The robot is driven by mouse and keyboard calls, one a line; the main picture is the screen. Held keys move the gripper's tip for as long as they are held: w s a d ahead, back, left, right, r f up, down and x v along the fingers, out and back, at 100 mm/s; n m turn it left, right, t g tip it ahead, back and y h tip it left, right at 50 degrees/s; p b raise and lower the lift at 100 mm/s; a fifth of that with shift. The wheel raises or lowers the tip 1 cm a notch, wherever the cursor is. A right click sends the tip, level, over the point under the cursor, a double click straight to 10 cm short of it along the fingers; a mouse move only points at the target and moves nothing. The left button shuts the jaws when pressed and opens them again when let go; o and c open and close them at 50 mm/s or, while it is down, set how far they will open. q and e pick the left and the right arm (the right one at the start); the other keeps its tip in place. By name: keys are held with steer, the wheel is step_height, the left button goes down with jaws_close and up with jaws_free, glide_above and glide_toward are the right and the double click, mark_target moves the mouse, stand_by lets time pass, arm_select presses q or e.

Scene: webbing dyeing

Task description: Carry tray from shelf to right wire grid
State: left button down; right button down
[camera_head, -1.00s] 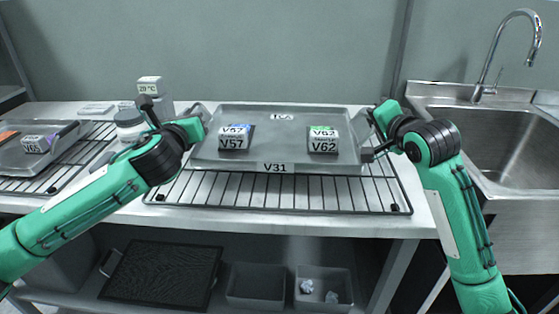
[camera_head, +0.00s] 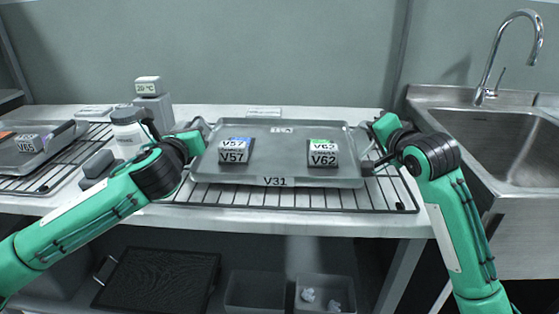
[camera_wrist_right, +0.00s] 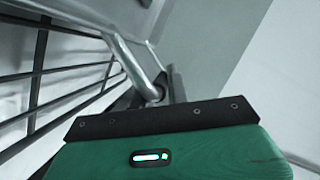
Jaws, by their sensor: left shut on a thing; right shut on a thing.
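The grey metal tray (camera_head: 280,155), labelled V31 on its front edge, is over the right wire grid (camera_head: 300,197) and looks level. It carries a box marked V57 (camera_head: 235,151) and a box marked V62 (camera_head: 323,153). My left gripper (camera_head: 200,138) is shut on the tray's left handle. My right gripper (camera_head: 374,150) is shut on its right handle, which also shows in the right wrist view (camera_wrist_right: 140,68). The tray covers the grid's back part. I cannot tell whether the tray touches the grid.
A left wire grid (camera_head: 40,183) holds another tray (camera_head: 20,160) with a box marked V65 (camera_head: 30,143). A white jar (camera_head: 128,130) and a 20 °C display (camera_head: 148,86) stand between the trays. A sink (camera_head: 500,150) is at the right. Bins (camera_head: 255,290) sit on the lower shelf.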

arm_select(q)
steer(key=shift+s+d+f+b, duration=0.15)
steer(key=shift+s+f+b, duration=0.1)
steer(key=shift+f+b, duration=0.15)
arm_select(e)
steer(key=shift+s+a+f, duration=0.15)
steer(key=shift+s+f, duration=0.1)
steer(key=shift+f, duration=0.15)
arm_select(q)
steer(key=c, duration=1.5)
jaws_free()
arm_select(e)
steer(key=c, duration=1.5)
jaws_free()
arm_select(q)
steer(key=shift+o, duration=0.7)
arm_select(e)
steer(key=shift+o, duration=0.7)
steer(key=shift+f, duration=0.15)
arm_select(q)
steer(key=s, duration=0.8)
steer(key=shift+s+a+r, duration=0.1)
steer(key=shift+a, duration=0.15)
arm_select(e)
steer(key=shift+s+d, duration=0.2)
steer(key=shift+s, duration=0.15)
steer(key=v, duration=0.7)
steer(key=shift+s+r, duration=0.15)
steer(key=shift+r, duration=0.15)
